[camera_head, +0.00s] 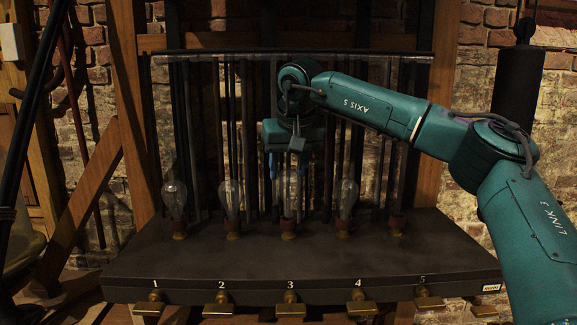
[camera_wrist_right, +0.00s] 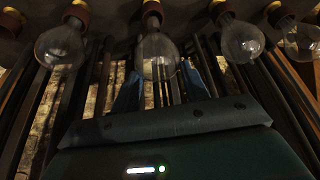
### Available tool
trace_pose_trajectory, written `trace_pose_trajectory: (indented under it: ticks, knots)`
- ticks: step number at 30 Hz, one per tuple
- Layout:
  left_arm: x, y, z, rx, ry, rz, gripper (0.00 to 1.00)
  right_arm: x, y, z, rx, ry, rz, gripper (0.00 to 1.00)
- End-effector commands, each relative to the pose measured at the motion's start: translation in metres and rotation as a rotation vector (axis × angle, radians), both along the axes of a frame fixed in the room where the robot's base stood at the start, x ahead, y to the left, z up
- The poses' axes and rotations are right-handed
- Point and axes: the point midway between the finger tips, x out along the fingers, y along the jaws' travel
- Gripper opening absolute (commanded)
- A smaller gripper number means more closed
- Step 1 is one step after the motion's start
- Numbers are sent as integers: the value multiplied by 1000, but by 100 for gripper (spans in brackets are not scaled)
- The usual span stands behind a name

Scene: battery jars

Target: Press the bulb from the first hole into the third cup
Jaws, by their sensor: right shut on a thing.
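My right gripper (camera_head: 287,165) reaches down over the number 3 place of the dark bench, its two blue fingers on either side of a clear glass bulb (camera_head: 290,189). It is shut on this bulb, which stands upright with its base at the third cup (camera_head: 289,226). In the right wrist view the bulb (camera_wrist_right: 157,56) is between the fingers, its neck at the reddish cup (camera_wrist_right: 152,11); how deep it sits I cannot tell. A similar bulb (camera_head: 174,199) stands at place 1. My left gripper is out of view.
More bulbs stand at place 2 (camera_head: 231,198) and place 4 (camera_head: 346,196), close beside the gripper. The cup at place 5 (camera_head: 397,225) holds no bulb. Dark upright rods stand behind the row. Brass pedals (camera_head: 290,305) line the front edge of the bench (camera_head: 230,265).

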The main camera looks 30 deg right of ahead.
Motion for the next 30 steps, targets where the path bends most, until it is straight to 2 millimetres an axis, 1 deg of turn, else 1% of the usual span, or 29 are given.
trace_pose_trajectory:
  ticks: [10,23,30]
  knots:
    - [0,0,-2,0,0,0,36,0,0,-9,1,0,-1,18]
    - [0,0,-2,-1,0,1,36,0,0,-10,0,0,-1,18]
    - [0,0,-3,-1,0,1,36,0,0,-15,0,1,0,17]
